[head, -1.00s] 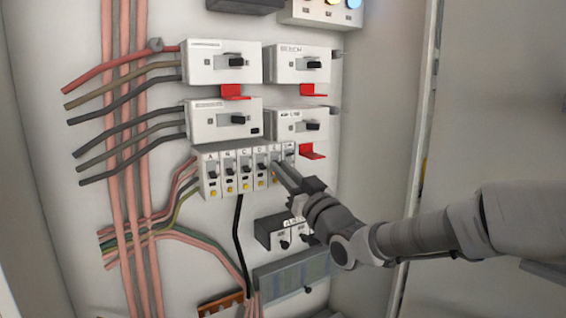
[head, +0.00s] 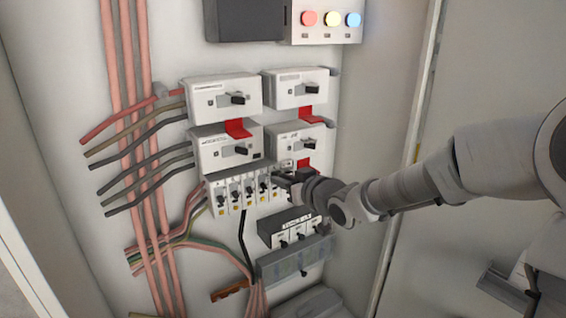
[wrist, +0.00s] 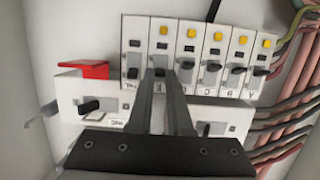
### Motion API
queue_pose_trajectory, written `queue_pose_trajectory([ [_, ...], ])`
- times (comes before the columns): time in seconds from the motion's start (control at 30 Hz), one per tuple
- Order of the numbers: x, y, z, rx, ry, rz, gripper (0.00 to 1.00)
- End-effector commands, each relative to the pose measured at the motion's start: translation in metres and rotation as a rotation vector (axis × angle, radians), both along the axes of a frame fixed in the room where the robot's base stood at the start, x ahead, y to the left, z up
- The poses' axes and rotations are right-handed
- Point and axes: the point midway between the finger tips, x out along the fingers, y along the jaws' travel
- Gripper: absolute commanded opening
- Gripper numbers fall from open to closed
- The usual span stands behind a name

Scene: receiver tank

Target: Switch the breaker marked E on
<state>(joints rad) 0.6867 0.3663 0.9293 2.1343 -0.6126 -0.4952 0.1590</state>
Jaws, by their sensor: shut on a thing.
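A row of narrow white breakers (head: 236,196) with black toggles and yellow buttons runs below the larger switch units. The breaker marked E (wrist: 161,42) is second from the left end in the wrist view and near the right end in the head view. My gripper (wrist: 160,75) reaches it from the right in the head view (head: 281,179). Its two fingers are closed around the toggle of breaker E, which they mostly hide. An E label shows between the fingers. Whether the toggle is up or down cannot be told.
Neighbouring breaker D (wrist: 190,45) and the end breaker (wrist: 133,45) sit close on each side. Red tabs (head: 238,128) stick out from the larger switches (head: 225,97). Cables (head: 150,150) run down the left. A black-topped switch block (head: 290,228) is below.

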Motion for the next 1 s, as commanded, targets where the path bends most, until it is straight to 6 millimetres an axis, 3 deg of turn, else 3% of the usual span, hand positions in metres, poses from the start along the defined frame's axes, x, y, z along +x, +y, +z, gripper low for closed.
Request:
queue_pose_trajectory([
  [0.03, -0.0002, 0.0009, 0.0093, -0.015, 0.026, 0.001, 0.0],
  [0.23, 0.0012, 0.0014, 0.0116, -0.068, 0.103, 0.002, 0.0],
  [1.0, 0.0032, 0.0022, 0.0091, -0.133, 0.197, 0.0, 0.0],
])
